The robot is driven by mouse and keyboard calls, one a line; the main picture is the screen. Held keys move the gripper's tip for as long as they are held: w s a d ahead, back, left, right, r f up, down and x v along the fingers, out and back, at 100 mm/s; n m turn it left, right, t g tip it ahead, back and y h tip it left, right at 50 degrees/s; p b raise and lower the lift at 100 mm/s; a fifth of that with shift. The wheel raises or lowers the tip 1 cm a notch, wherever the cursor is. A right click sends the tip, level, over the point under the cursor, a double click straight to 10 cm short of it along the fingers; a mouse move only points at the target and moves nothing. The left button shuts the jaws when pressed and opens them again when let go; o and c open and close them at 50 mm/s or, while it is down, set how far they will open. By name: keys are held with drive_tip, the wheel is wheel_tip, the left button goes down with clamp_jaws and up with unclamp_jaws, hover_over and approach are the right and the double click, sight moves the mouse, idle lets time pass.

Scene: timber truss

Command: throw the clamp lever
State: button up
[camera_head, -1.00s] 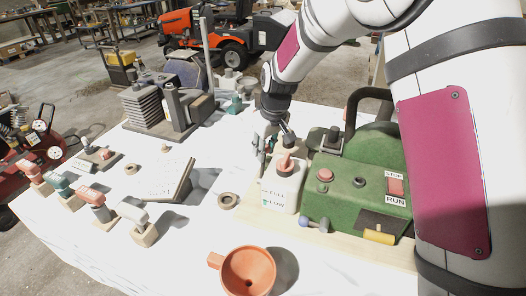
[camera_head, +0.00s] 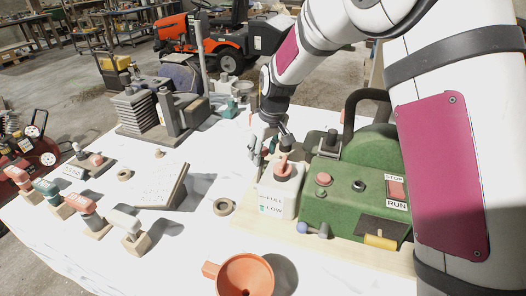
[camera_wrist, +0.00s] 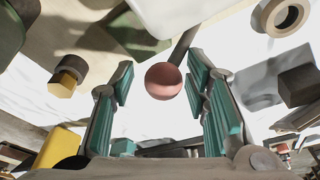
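My gripper (camera_head: 266,152) hangs beside the white bottle (camera_head: 277,198) with a red cap, left of the green machine (camera_head: 340,208). In the wrist view my gripper (camera_wrist: 165,100) is open, its teal-padded fingers apart. A reddish ball knob (camera_wrist: 164,80) on a dark rod (camera_wrist: 182,46) shows between them, with visible gaps on both sides. It looks like a lever, but I cannot tell for sure that it is the clamp lever. The head view does not show this knob clearly. A separate short lever with a blue ball (camera_head: 302,227) is low on the machine's front.
An orange funnel (camera_head: 243,274) stands in front. A ring (camera_head: 223,207) and a tilted board (camera_head: 160,187) lie to the left, with several small handled blocks beyond. A dark finned block (camera_head: 145,112) is at the back.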

drive_tip(key=shift+d+f, duration=0.1)
drive_tip(key=v, duration=1.2)
drive_tip(key=shift+s, duration=0.15)
